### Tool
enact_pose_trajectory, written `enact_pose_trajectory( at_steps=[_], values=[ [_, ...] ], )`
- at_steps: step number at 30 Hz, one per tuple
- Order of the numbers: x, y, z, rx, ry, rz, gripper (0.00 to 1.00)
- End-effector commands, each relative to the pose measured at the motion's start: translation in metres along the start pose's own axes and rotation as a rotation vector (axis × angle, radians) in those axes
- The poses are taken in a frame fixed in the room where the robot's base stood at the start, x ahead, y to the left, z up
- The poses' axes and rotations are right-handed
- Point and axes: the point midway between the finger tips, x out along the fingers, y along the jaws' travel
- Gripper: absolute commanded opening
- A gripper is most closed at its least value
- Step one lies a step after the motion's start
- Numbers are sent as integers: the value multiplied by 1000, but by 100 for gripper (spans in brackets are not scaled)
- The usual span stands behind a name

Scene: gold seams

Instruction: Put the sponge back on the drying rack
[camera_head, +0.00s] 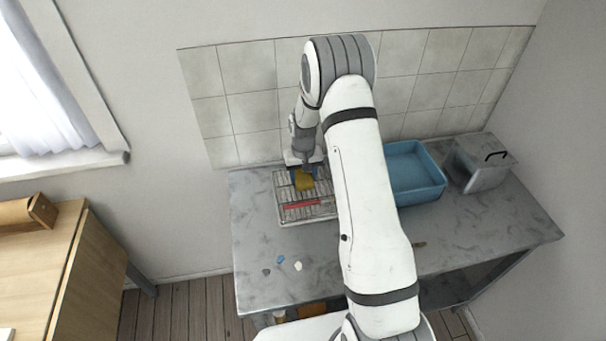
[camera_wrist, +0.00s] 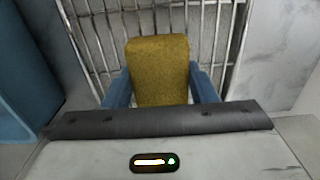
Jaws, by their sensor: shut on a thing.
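The yellow sponge (camera_head: 304,181) is between the blue fingers of my gripper (camera_head: 304,172), which is shut on it. In the wrist view the sponge (camera_wrist: 158,68) stands between the two fingers of my gripper (camera_wrist: 162,92), with the rack's bars behind it. The drying rack (camera_head: 290,214) is a wire grid in a pale frame at the back left of the grey counter, and its bars also show in the wrist view (camera_wrist: 98,40). The sponge is over the rack; I cannot tell whether it touches the bars.
A red item (camera_head: 303,204) lies on the rack. A blue basin (camera_head: 415,172) is right of my arm, with a grey metal box (camera_head: 482,163) beyond it. Small blue, white and grey pieces lie near the counter's front left. The tiled wall is close behind the rack.

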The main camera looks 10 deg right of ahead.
Motion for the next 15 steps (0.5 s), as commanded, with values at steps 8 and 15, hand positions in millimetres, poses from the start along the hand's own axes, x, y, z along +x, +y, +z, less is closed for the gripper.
enact_pose_trajectory(
  at_steps=[8,15],
  values=[
    [5,-1,0,-1,1,0,30],
    [7,-1,0,-1,1,0,60]
  ],
)
